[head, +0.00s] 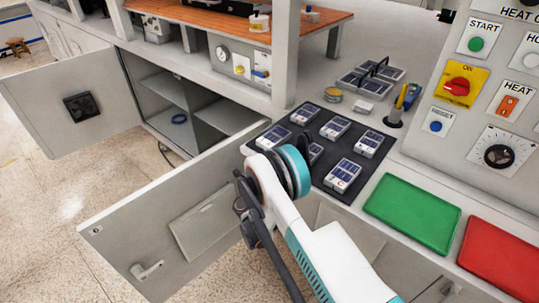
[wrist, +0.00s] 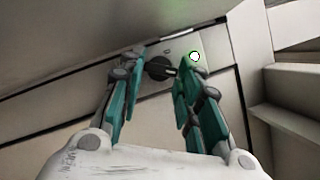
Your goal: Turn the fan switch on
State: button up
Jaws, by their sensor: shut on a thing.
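In the wrist view, the fan switch looks like a dark round knob (wrist: 157,68) on a pale plate (wrist: 208,45). A lit green lamp (wrist: 194,56) is on the plate to its right. My gripper (wrist: 163,66) has one finger on each side of the knob and is shut on it. The right finger hides part of the plate, and the knob's exact turn is hard to read. In the head view my arm hides the gripper's fingertips and the switch.
A second open cabinet door (head: 150,215) stands out close to my arm. A dark mat (head: 320,175) with several small solar panels lies on the bench behind it. Green (head: 412,213) and red (head: 500,257) trays lie to the right, below a control panel (head: 470,120).

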jog(key=o, duration=0.8)
